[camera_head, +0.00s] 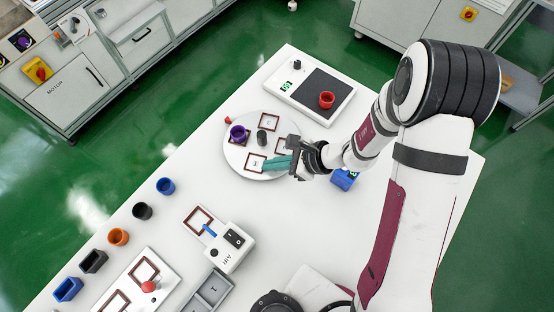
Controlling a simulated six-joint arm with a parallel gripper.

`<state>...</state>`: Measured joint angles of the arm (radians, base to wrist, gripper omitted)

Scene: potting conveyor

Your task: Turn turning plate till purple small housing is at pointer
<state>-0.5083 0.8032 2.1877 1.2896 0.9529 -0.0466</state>
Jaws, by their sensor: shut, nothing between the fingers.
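The white turning plate (234,158) lies on the table, with several brown-framed squares on it and a dark peg (262,137) near its middle. The purple small housing (238,132), a round cup, stands at the plate's left side. The red pointer (228,120) is at the plate's upper-left edge, close to the purple housing; I cannot tell whether the two line up exactly.
A blue device (344,180) sits right of my gripper. Blue, black and orange housings line the left table edge. A white switch box (230,246) stands nearer. The table between is clear.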

